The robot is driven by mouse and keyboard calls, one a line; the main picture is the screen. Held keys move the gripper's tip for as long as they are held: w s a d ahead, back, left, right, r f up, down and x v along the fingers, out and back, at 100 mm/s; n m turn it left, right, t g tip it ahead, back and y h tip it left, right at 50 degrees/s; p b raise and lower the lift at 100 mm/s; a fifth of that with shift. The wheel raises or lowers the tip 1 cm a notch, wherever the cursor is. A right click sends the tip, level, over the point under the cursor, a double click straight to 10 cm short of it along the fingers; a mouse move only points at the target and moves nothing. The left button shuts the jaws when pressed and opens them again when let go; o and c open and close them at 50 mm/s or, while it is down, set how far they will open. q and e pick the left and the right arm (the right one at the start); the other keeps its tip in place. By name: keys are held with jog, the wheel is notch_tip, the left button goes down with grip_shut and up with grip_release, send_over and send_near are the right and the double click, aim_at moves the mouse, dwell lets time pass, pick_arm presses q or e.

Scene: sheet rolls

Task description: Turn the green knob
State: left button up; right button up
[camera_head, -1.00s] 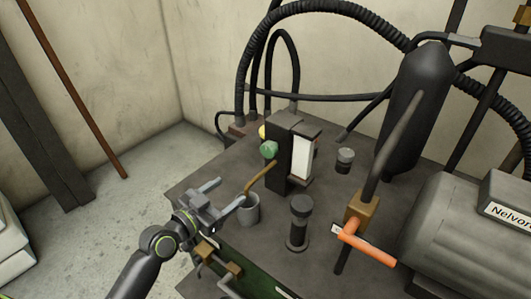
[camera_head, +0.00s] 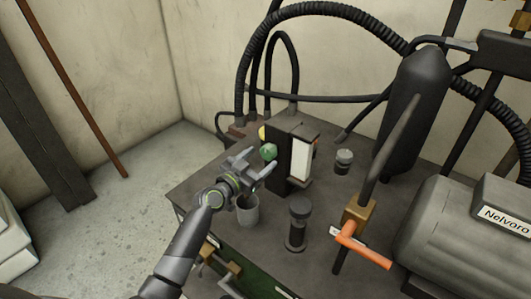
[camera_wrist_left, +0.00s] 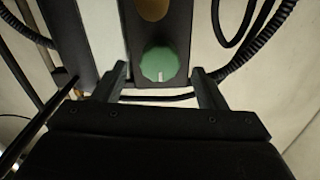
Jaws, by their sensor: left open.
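The green knob (camera_head: 268,152) sits on the side of a dark upright box (camera_head: 294,139) on the machine top. In the left wrist view the knob (camera_wrist_left: 159,65) is faceted, with a white mark at its lower edge. My left gripper (camera_head: 257,166) is open and close to the knob, with its fingers pointing at it. In the left wrist view its two fingertips (camera_wrist_left: 163,78) stand to the left and right of the knob. I cannot tell whether they touch it. The right gripper does not show.
A grey cup (camera_head: 248,211) stands just below my gripper. A dark post (camera_head: 299,224) and an orange-handled valve (camera_head: 362,247) stand to the right. Black hoses (camera_head: 284,43) arch behind the box.

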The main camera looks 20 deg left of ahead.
aim_at(266, 154)
pick_arm(q)
jog(key=shift+x, duration=1.75)
jog(key=c, duration=1)
